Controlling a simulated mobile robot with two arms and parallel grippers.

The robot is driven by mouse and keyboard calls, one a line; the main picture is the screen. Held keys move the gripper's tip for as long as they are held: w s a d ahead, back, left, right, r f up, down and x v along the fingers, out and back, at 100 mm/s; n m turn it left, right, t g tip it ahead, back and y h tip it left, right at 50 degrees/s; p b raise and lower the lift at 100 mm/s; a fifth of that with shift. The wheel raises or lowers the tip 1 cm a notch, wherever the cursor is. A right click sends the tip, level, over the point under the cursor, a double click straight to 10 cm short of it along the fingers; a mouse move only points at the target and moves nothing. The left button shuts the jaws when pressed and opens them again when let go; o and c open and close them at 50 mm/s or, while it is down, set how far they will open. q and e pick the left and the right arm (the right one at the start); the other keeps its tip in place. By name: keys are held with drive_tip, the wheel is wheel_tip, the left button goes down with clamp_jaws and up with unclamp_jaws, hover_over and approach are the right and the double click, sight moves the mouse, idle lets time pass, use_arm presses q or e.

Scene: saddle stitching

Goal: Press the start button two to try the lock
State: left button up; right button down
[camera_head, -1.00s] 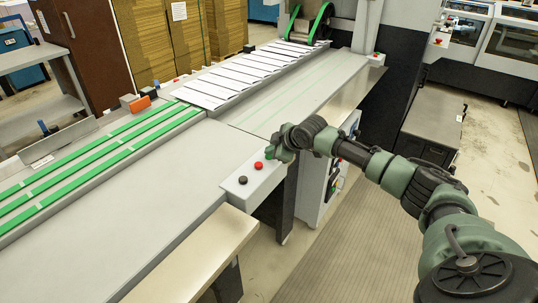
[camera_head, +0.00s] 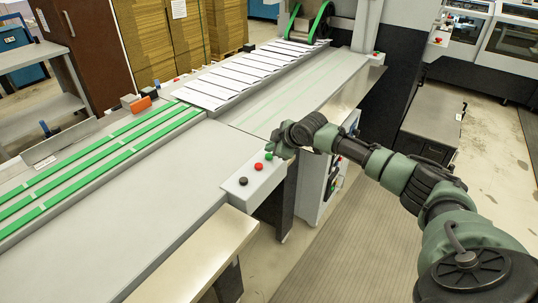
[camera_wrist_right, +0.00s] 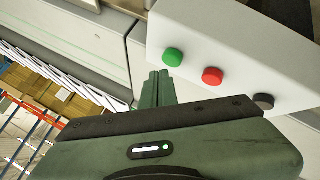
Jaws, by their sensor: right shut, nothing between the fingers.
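A white button box (camera_head: 259,182) is fixed to the edge of the grey machine bed. It carries a green button (camera_head: 268,156), a red button (camera_head: 258,167) and a black button (camera_head: 243,181) in a row. In the right wrist view the green (camera_wrist_right: 173,57), red (camera_wrist_right: 212,76) and black (camera_wrist_right: 263,101) buttons all show. I see no label saying which is start button two. My right gripper (camera_head: 276,150) is shut and empty, its fingertips (camera_wrist_right: 158,74) close beside the green button. I cannot tell whether they touch it. My left gripper is out of view.
Printed sheets (camera_head: 238,78) lie in a row on the conveyor behind. Green belts (camera_head: 95,160) run along the bed at left. A separate control panel with a red button (camera_head: 376,53) stands at the far end. Open floor (camera_head: 330,245) lies right of the machine.

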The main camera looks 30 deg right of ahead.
sight(271, 157)
drive_tip(key=shift+r, duration=0.1)
wheel_tip(271, 157, up, 5)
drive_tip(key=p, duration=0.5)
drive_tip(key=shift+s+f, duration=0.1)
drive_tip(key=shift+f, duration=0.1)
idle(0.5)
